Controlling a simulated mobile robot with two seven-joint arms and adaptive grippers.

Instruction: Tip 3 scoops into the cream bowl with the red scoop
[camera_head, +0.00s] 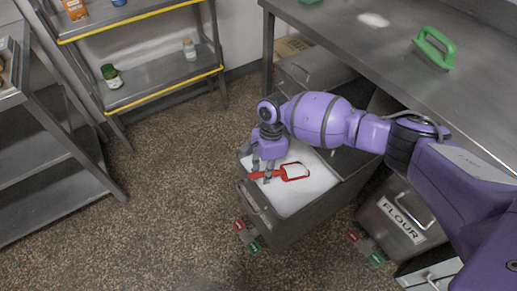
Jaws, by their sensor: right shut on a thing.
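The red scoop (296,171) is over an open steel bin (296,231) that holds white powder (298,198). Its inside looks white, so it seems to hold powder, and its red handle points left. My right gripper (262,176) points down and is shut on the scoop's handle. I cannot tell whether the scoop touches the powder. No cream bowl shows in this view. My left gripper is not in view.
A bin labelled FLOUR (402,222) stands to the right under the steel counter (345,42). A green-handled tool (434,48) and a white patch (373,20) lie on the counter. Steel shelves (160,78) hold jars at the back left. The floor at left is clear.

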